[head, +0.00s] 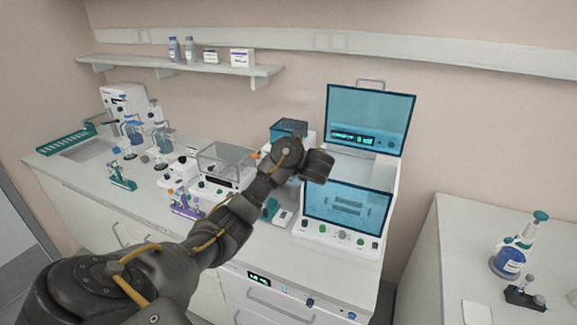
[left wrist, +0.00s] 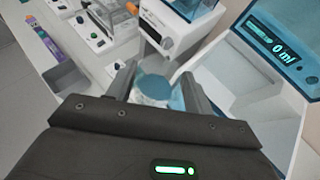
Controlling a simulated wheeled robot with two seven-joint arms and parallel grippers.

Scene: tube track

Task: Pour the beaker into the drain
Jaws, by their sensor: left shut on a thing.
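My left gripper (left wrist: 158,73) is shut on the beaker (left wrist: 152,90), a pale vessel with a blue-grey round top between the two fingers in the left wrist view. In the head view my left arm reaches across the counter, and its dark end (head: 318,166) is in front of the white machine (head: 337,238) with blue panels. The beaker is hidden there. The machine's display (left wrist: 270,43) reads 0 ml in the left wrist view. A sunken grey sink (head: 88,150) is at the counter's far left. I cannot tell which one is the drain. My right gripper is not in view.
A clear-lidded box (head: 222,165) and a purple tube rack (head: 186,205) stand left of my arm. A shelf (head: 180,64) hangs above. A gap separates the two counters.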

